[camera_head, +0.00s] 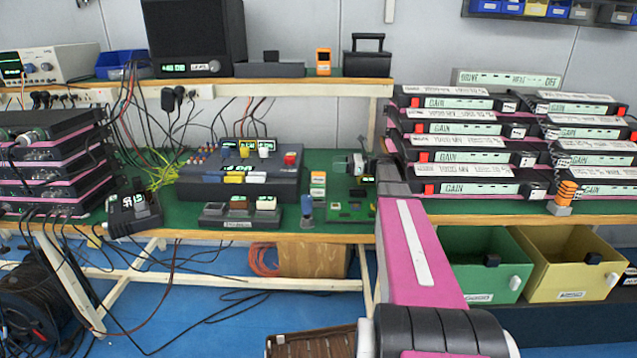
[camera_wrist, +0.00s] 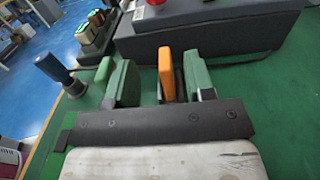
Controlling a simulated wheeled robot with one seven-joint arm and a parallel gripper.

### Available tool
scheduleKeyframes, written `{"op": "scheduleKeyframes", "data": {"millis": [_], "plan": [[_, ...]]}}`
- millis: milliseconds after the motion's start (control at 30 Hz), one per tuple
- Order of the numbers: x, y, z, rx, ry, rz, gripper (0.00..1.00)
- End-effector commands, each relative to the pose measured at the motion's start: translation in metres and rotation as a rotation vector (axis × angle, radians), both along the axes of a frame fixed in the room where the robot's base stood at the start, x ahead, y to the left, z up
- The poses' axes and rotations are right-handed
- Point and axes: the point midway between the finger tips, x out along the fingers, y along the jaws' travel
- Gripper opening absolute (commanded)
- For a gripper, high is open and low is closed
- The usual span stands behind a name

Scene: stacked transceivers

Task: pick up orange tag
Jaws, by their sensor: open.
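The orange tag (camera_wrist: 166,75) shows in the wrist view as a thin upright orange plate. It stands between the two green fingers of my gripper (camera_wrist: 160,82), closer to the right finger. A gap shows between the tag and the left finger. My gripper (camera_head: 360,168) is open, over the green bench top beside the dark console.
The dark console (camera_head: 240,185) lies left of my gripper; its wall (camera_wrist: 210,35) spans the top of the wrist view. A blue cylinder (camera_wrist: 50,68) stands left of the fingers. Stacked transceivers (camera_head: 465,142) stand right.

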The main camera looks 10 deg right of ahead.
Motion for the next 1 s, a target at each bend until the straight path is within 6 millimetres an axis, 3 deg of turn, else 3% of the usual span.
{"op": "scheduleKeyframes", "data": {"millis": [267, 567, 900, 1000], "plan": [[0.001, 0.000, -0.047, 0.000, 0.002, 0.000, 0.49], [0.004, 0.022, -0.046, 0.000, -0.001, 0.001, 0.49], [0.014, 0.069, -0.046, -0.001, -0.001, 0.001, 0.49], [0.015, 0.074, -0.046, -0.001, -0.001, 0.001, 0.49]]}}
